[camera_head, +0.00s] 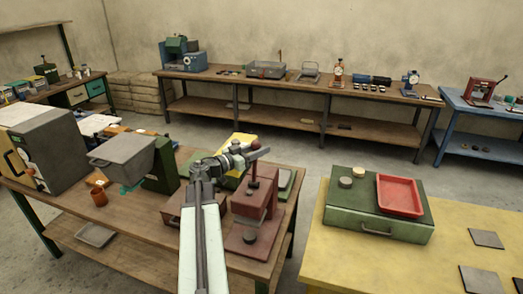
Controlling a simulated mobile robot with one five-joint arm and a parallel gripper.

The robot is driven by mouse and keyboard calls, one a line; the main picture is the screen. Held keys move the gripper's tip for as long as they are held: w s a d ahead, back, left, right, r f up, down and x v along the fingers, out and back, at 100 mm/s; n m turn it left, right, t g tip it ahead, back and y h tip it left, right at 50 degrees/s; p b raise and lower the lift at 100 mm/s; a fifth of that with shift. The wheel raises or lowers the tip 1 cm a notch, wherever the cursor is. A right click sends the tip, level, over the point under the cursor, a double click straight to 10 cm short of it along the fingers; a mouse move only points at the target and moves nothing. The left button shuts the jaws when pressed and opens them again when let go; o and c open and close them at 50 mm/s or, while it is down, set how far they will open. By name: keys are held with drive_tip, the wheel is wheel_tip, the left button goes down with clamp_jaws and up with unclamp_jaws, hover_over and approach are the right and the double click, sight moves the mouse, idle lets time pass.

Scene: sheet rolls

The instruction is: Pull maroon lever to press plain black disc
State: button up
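A maroon press (257,203) stands on the near wooden bench, with a flat maroon base plate (246,246) in front. A dark upright piece (254,172) with a rounded top rises from it, partly behind my gripper; I cannot tell whether it is the lever. A small dark round spot (250,236) lies on the base plate; I cannot tell if it is the black disc. My gripper (262,152) is above the press, pointing right, close to the upright's top. Whether it touches, and whether the fingers are open or shut, is too small to tell.
A yellow table (312,248) at right bears a green case (375,222) with a red tray (399,194). Another maroon press (483,91) stands on the far blue table.

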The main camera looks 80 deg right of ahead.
drive_tip(key=shift+s+d, duration=0.45)
drive_tip(key=c, duration=0.8)
clamp_jaws()
drive_tip(key=shift+w+d+r, duration=0.1)
